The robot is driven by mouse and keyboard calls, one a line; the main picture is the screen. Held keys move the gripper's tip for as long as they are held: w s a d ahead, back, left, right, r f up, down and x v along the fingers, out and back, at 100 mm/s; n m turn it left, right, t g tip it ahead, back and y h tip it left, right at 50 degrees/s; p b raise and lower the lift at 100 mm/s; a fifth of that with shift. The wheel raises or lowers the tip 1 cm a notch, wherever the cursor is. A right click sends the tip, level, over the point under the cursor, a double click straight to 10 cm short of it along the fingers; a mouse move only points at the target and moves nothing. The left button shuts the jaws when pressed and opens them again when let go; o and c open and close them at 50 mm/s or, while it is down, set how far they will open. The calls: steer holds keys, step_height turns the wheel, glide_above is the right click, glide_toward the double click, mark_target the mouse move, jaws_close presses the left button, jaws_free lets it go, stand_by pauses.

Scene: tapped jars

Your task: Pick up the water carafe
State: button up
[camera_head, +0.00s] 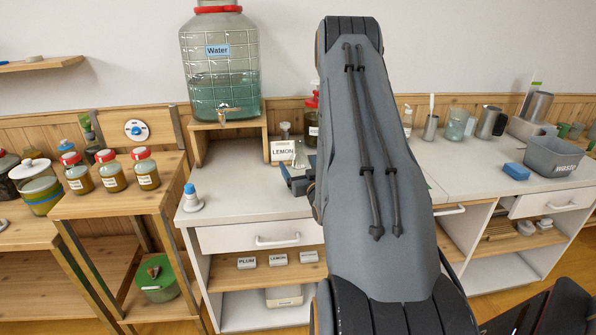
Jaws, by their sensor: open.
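A large glass jar (219,100) with a blue "Water" label and a tap stands on a wooden stand (197,150) at the back. A clear glass vessel (456,127) with a bluish tint stands on the right counter; I cannot tell for sure whether it is the water carafe. My arm hides the middle of the counter and part of the gripper.
A red-lidded jar (312,128) stands close behind my gripper. Several red-lidded jars (112,172) stand on the left wooden table. A grey waste bin (553,158), a blue sponge (516,171) and a metal jug (489,122) are on the right counter. The left counter's front is mostly clear.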

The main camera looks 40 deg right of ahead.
steer(key=shift+p+x, duration=1)
steer(key=shift+x, duration=1.3)
steer(key=shift+a+f, duration=0.1)
steer(key=shift+a, duration=0.05)
steer(key=c, duration=1.5)
steer(key=shift+c, duration=0.2)
steer(key=shift+w+r, duration=0.1)
steer(key=shift+r, duration=0.1)
